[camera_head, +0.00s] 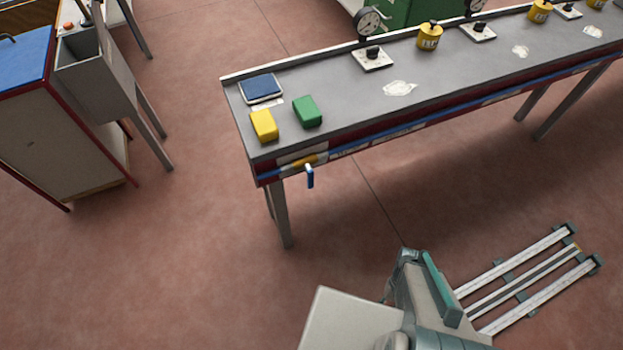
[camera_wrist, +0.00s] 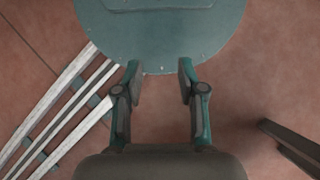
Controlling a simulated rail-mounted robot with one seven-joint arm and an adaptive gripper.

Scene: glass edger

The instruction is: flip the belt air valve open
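The belt air valve sits on the near side of the long grey conveyor table, close to its left end. It has a brass-yellow body (camera_head: 303,162) and a blue lever (camera_head: 310,177) that hangs straight down. My gripper (camera_wrist: 160,70) is open and empty in the wrist view, its two fingers well apart. The valve is not in the wrist view. In the head view my arm is at the bottom, below and right of the valve and clearly away from it; its fingertips cannot be made out there.
The conveyor table (camera_head: 450,75) carries a yellow block (camera_head: 264,125), a green block (camera_head: 307,111), a dark blue pad (camera_head: 261,88), gauges and yellow weights. A table leg (camera_head: 282,215) stands below the valve. A blue-topped cabinet (camera_head: 60,130) is left. Floor before the valve is clear.

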